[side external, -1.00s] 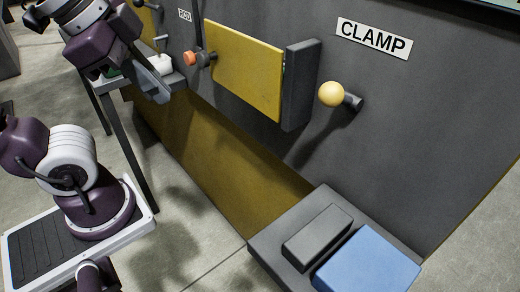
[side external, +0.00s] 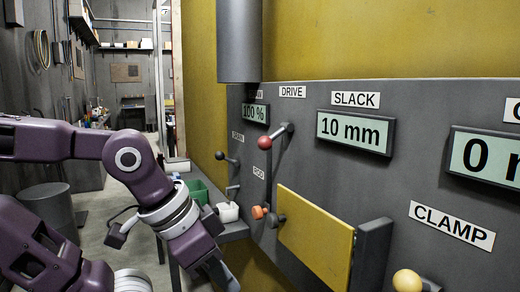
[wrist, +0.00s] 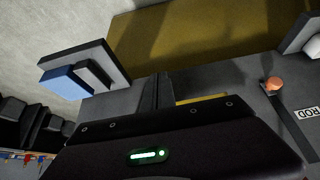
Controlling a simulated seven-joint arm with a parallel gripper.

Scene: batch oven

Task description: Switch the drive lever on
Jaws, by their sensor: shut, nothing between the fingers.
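The DRIVE label (side external: 292,91) is on the grey panel in the side view. My gripper (side external: 222,278) is low at the bottom edge, left of the yellow plate and well below the red knob, touching no lever that I can see. In the wrist view my gripper's fingers (wrist: 156,92) are together and empty. The red knob does not show there.
A yellow plate (side external: 315,238) juts out right of the orange knob. A yellow CLAMP knob (side external: 407,281) is at lower right. A blue block (wrist: 66,83) shows in the wrist view.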

